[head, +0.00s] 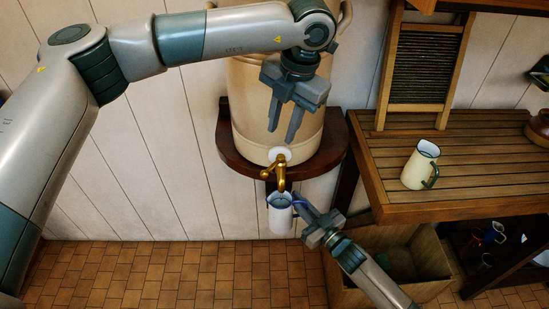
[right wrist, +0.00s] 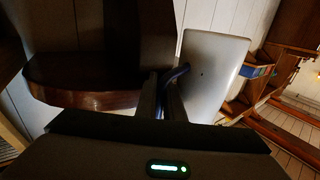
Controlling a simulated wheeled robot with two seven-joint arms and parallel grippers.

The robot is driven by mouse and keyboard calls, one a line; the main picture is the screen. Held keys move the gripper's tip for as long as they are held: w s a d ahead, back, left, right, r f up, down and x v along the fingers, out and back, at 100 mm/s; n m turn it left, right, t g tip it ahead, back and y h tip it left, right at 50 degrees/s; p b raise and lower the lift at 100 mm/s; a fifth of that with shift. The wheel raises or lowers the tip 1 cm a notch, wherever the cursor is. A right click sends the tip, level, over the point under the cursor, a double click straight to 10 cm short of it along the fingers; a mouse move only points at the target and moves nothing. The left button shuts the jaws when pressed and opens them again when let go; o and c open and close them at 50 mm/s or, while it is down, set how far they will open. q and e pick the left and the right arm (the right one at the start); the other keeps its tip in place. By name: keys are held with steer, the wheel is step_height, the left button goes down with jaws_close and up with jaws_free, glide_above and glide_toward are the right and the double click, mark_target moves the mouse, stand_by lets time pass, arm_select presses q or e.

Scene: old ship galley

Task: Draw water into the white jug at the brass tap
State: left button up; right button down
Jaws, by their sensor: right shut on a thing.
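The white jug (head: 281,219) with a blue rim hangs upright right below the brass tap (head: 280,174), its mouth under the spout. My right gripper (head: 306,218) is shut on the jug's blue handle from the right. The right wrist view shows the jug's white wall (right wrist: 213,68) and the blue handle (right wrist: 174,77) between the fingers (right wrist: 162,100). The tap sits low on the front of a large cream crock (head: 252,110). My left gripper (head: 282,133) is open and empty, fingers pointing down in front of the crock above the tap. I cannot tell whether water runs.
The crock stands on a dark rounded wooden shelf (head: 232,153). At right, a slatted wooden counter (head: 480,165) bears a cream jug (head: 419,168) with a grey-green handle and a washboard (head: 425,65). A wooden crate (head: 400,255) stands below it. The tiled floor at left is clear.

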mark_target(273, 165)
arm_select(q)
steer(key=shift+f, duration=0.2)
steer(key=f, duration=0.3)
steer(key=w+a+f, duration=0.1)
steer(key=f, duration=0.7)
steer(key=shift+w+a+f, duration=0.25)
steer(key=shift+a, duration=0.15)
jaws_close()
